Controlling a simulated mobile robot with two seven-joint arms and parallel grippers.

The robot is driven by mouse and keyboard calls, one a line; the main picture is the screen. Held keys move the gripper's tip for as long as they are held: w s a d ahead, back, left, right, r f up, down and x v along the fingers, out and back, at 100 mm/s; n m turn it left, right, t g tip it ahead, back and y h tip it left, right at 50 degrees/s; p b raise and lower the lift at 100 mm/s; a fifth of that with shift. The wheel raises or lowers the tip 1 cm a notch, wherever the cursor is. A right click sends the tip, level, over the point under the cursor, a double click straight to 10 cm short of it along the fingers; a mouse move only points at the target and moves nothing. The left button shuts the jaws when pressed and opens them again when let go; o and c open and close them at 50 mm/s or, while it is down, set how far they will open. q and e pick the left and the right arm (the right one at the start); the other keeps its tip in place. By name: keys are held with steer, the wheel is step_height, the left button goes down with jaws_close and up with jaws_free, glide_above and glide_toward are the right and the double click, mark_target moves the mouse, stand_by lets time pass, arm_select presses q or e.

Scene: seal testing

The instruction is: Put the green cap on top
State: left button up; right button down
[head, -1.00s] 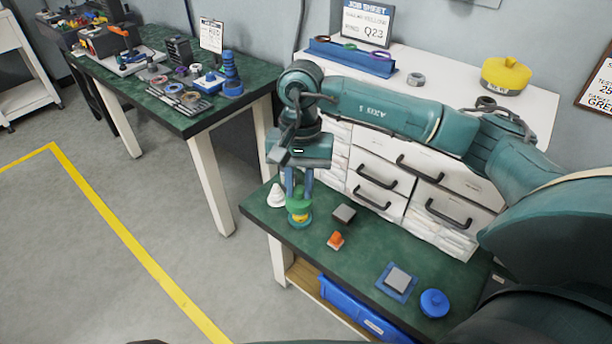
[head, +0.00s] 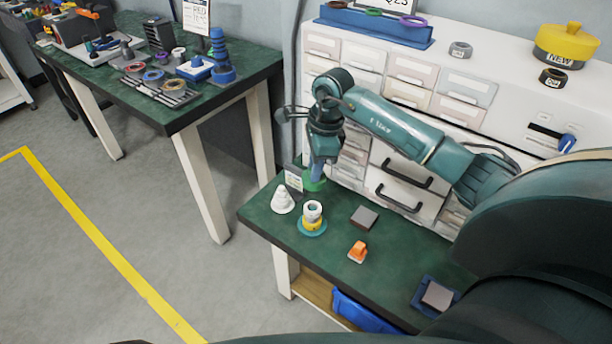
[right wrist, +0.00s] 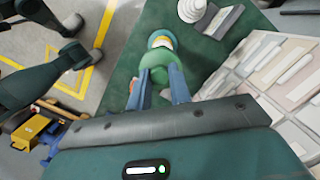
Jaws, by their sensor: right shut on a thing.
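My right gripper (head: 315,178) is shut on the green cap (head: 316,184) and holds it in the air, up and behind the stack in the head view. The cap also shows between the two blue fingers in the right wrist view (right wrist: 162,72). The stack (head: 313,224) stands upright on the green bench, with a white top, a yellow band and a teal base. Its top is uncovered. In the right wrist view the stack (right wrist: 160,40) is just beyond the cap, partly hidden by it. My left gripper is not in view.
A white cone (head: 283,202) stands left of the stack, near a small card. A grey block (head: 364,217) and an orange piece (head: 358,252) lie to the right. White drawers (head: 400,190) rise behind the bench.

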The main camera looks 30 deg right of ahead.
step_height(320, 180, down, 2)
steer(key=shift+f+b, duration=0.15)
steer(key=shift+b, duration=0.4)
steer(key=shift+f, duration=0.35)
steer(key=shift+f+b, duration=0.4)
steer(key=shift+b, duration=0.15)
steer(key=shift+f+b, duration=0.5)
steer(key=shift+f, duration=0.4)
steer(key=shift+f+b, duration=0.15)
steer(key=shift+b, duration=0.15)
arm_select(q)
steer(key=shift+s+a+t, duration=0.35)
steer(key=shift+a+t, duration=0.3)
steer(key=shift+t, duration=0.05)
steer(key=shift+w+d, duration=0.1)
